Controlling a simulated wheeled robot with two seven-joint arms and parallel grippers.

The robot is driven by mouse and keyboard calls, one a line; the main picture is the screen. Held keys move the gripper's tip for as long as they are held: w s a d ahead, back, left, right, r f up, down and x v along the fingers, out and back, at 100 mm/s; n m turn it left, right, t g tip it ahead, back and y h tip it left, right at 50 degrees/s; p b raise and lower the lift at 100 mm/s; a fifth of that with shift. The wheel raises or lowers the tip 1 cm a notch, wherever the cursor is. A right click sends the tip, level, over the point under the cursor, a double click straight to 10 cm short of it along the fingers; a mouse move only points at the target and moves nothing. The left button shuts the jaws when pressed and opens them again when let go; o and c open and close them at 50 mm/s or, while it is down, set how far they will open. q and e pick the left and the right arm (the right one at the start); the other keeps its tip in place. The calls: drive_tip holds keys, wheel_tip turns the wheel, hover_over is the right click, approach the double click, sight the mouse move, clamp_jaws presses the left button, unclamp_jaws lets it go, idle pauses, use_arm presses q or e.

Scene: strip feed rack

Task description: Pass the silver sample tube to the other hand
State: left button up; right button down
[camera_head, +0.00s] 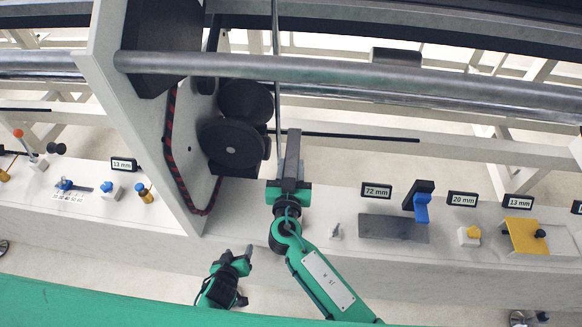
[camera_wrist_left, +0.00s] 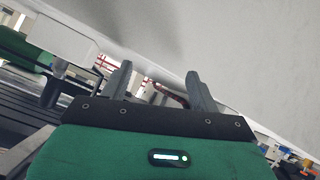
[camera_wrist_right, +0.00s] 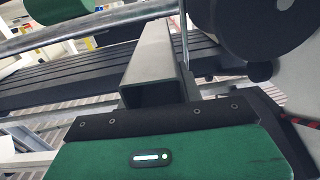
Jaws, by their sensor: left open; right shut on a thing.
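The silver sample tube (camera_head: 292,152) is a grey, square, hollow length. My right gripper (camera_head: 289,185) is shut on it and holds it above the rack's white ledge. In the right wrist view the tube (camera_wrist_right: 154,60) points away from the gripper, its open square end towards the camera. The fingers there are mostly hidden. My left gripper (camera_head: 242,256) is open and empty, lower and to the left of the right gripper, apart from the tube. In the left wrist view its two fingers (camera_wrist_left: 160,85) stand well apart with nothing between them.
The white ledge (camera_head: 340,262) carries a dark plate (camera_head: 393,228), a blue-black stop (camera_head: 420,203), a yellow plate (camera_head: 526,236) and small labels. A white upright panel (camera_head: 120,110) and black rollers (camera_head: 236,140) stand near the grippers. A metal bar (camera_head: 350,70) crosses above.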

use_arm(q)
drive_tip(key=s+a+f+m+g, duration=0.1)
drive_tip(key=s+f+m+g, duration=0.3)
drive_tip(key=s+f, duration=1.2)
drive_tip(key=s+a+f+m+g, duration=0.1)
drive_tip(key=s+a+f+g, duration=0.1)
drive_tip(key=s+f, duration=0.4)
drive_tip(key=s+a+f+m+g, duration=0.1)
drive_tip(key=s+a+f+g, duration=0.2)
drive_tip(key=s, duration=1)
wheel_tip(320, 180, down, 3)
drive_tip(key=shift+s+r+m+g, duration=0.15)
drive_tip(key=shift+m+g, duration=0.15)
drive_tip(key=shift+g, duration=0.2)
